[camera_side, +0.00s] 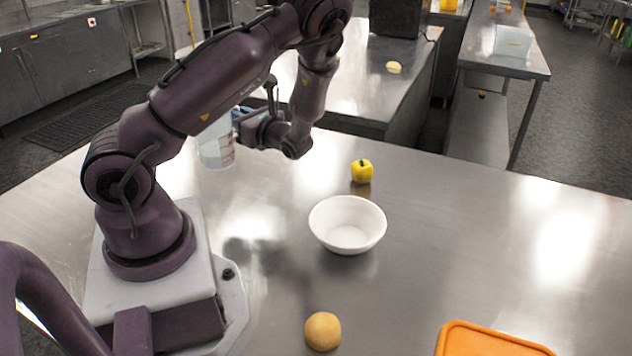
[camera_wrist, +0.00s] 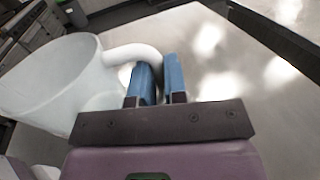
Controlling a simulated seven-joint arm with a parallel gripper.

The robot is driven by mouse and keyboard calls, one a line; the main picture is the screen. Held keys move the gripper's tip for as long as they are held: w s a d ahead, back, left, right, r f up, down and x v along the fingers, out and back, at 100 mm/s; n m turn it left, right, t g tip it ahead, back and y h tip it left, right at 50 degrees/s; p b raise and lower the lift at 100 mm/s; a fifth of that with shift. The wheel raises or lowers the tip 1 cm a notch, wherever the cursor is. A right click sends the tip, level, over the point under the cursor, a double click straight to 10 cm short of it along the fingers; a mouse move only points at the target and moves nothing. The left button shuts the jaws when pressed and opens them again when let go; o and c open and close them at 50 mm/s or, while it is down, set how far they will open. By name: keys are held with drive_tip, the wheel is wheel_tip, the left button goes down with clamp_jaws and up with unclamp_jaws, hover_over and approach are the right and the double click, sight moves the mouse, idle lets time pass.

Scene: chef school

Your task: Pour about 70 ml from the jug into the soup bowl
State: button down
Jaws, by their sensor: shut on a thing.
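The jug (camera_side: 215,148) is a pale, see-through measuring jug with red markings, held above the table and partly hidden behind my arm in the side view. In the wrist view the jug (camera_wrist: 62,82) is at the left, with its handle reaching to my fingers. My gripper (camera_wrist: 160,82) has blue fingers shut on that handle; it also shows in the side view (camera_side: 240,120). The soup bowl (camera_side: 347,226) is white and round and stands on the steel table, to the right of the jug and apart from it. I cannot tell how much liquid the jug holds.
A yellow pepper-like item (camera_side: 361,172) sits just behind the bowl. A round tan item (camera_side: 322,331) lies at the front, and an orange tray (camera_side: 487,340) is at the front right. The steel table (camera_side: 480,240) is bare to the right of the bowl.

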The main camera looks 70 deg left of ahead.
wheel_tip(320, 180, up, 4)
drive_tip(key=w+d+m+t+y, duration=0.2)
drive_tip(key=w+d+m+t, duration=0.35)
drive_tip(key=w+d, duration=0.9)
drive_tip(key=d+m+t, duration=0.4)
drive_tip(key=d+t, duration=0.4)
drive_tip(key=d, duration=1.4)
drive_tip(key=shift+n+h, duration=0.25)
drive_tip(key=shift+h, duration=0.15)
wheel_tip(320, 180, down, 16)
drive_tip(key=shift+r, duration=0.1)
